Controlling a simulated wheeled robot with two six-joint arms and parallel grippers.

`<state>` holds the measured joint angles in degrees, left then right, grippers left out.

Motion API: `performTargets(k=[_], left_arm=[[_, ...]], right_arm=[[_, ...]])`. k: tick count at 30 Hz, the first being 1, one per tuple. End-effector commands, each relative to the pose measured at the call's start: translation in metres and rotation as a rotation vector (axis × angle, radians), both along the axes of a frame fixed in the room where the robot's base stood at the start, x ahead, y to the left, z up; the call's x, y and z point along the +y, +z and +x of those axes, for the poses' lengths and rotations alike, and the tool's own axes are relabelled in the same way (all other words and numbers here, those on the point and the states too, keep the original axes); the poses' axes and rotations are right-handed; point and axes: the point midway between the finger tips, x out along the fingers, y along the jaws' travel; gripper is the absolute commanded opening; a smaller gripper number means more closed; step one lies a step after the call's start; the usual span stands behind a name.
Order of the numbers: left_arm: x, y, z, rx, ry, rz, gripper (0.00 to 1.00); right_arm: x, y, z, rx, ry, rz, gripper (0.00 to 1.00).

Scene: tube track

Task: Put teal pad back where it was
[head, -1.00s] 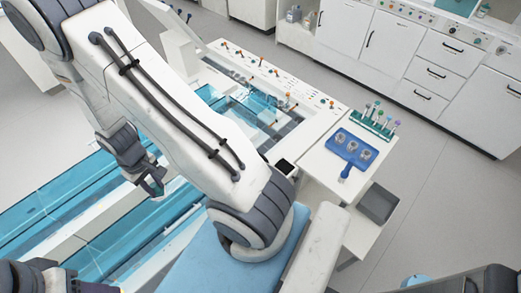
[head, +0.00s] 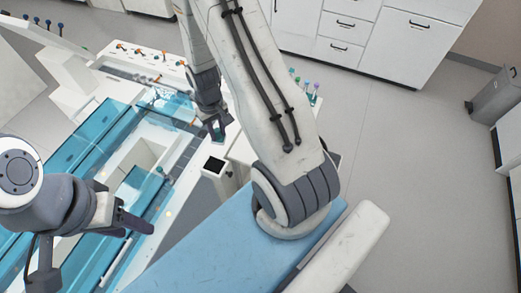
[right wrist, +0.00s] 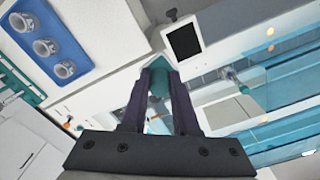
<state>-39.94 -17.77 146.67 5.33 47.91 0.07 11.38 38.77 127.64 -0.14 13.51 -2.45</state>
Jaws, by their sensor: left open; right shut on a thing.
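The teal pad (right wrist: 160,82) shows in the right wrist view between the two dark fingertips of my right gripper (right wrist: 162,72), which is shut on it. The fingers hide part of it. My left gripper (head: 136,222) is open and empty at the lower left, above the teal-and-clear tank area.
In the right wrist view, a blue tray with metal cups (right wrist: 46,47) is at the upper left and the black-topped box (right wrist: 184,41) at the top centre. In the head view, a blue padded surface (head: 205,240) is in front, and open floor (head: 410,170) is at the right.

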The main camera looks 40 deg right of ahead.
Motion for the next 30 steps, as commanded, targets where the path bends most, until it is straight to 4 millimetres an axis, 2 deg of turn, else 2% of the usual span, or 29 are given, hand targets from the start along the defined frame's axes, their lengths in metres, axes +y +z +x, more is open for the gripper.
performTargets(k=[1,3,6,9,11,18,25,30], left_arm=[[0.0,-0.014,0.0,0.0,0.0,0.0,0.5],[0.0,-0.022,0.0,0.0,0.0,0.0,0.5],[0.0,-0.03,0.0,0.0,0.0,0.0,0.5],[0.0,-0.033,0.0,0.0,0.0,0.0,0.5],[0.0,-0.032,0.0,0.0,0.0,0.0,0.5],[0.0,-0.023,0.0,0.0,0.0,0.0,0.5],[0.0,-0.019,0.0,0.0,0.0,0.0,0.5],[0.0,-0.014,0.0,0.0,0.001,0.0,0.5]], right_arm=[[-0.023,-0.016,-0.004,0.002,-0.057,0.0,0.0],[-0.05,-0.026,-0.01,0.003,-0.116,0.001,0.0],[-0.079,-0.035,-0.019,0.002,-0.183,0.001,0.0],[-0.096,-0.041,-0.026,0.003,-0.222,0.002,0.0],[-0.101,-0.047,-0.029,0.006,-0.232,0.003,0.0],[-0.102,-0.085,-0.03,0.007,-0.235,0.003,0.0],[-0.102,-0.106,-0.029,0.006,-0.234,0.002,0.0],[-0.102,-0.13,-0.03,0.007,-0.235,0.002,0.0]])
